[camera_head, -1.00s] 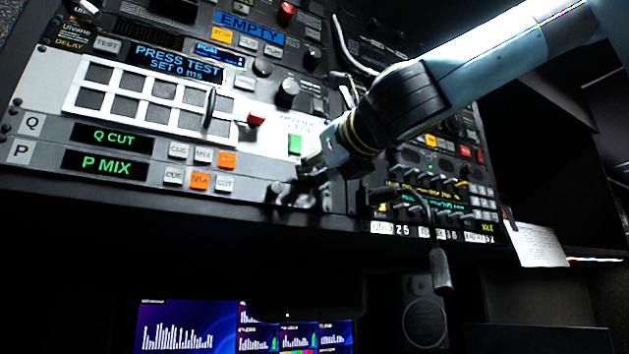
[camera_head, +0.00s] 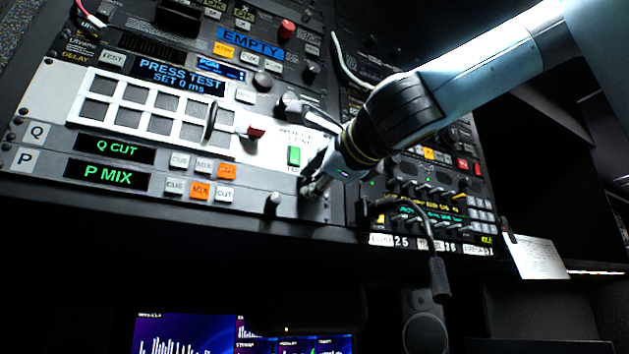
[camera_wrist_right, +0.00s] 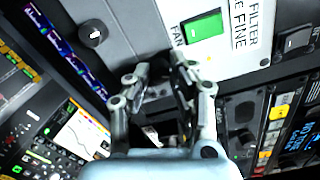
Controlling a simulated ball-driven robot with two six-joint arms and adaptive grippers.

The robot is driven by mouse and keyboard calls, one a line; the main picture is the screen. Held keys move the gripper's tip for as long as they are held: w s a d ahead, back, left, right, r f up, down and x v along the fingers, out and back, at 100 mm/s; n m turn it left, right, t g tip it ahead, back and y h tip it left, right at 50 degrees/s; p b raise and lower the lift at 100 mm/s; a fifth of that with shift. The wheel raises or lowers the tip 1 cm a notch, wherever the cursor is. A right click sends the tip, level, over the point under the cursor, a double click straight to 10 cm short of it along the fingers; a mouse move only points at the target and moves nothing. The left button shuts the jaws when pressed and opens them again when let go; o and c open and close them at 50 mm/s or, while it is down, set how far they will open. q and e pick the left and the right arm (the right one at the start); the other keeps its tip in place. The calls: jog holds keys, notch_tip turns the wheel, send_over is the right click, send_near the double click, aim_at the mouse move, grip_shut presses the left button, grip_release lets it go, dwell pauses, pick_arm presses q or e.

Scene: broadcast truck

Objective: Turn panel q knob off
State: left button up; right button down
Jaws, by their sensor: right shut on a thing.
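My right gripper (camera_head: 312,186) is at the panel's right end, right of that knob. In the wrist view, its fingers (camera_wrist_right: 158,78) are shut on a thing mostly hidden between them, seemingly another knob. My left gripper is out of view.
A green fan switch (camera_head: 294,156) sits just above my right gripper. A red-capped lever (camera_head: 257,131) is left of it. A gooseneck microphone (camera_head: 438,278) hangs to the right, in front of the mixer panel.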

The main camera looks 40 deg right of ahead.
jog(key=n, duration=2.5)
jog(key=shift+a+p, duration=0.15)
jog(key=shift+p, duration=0.2)
jog(key=shift+f+n, duration=0.15)
jog(key=shift+n, duration=3.65)
jog(key=c, duration=1.2)
grip_release()
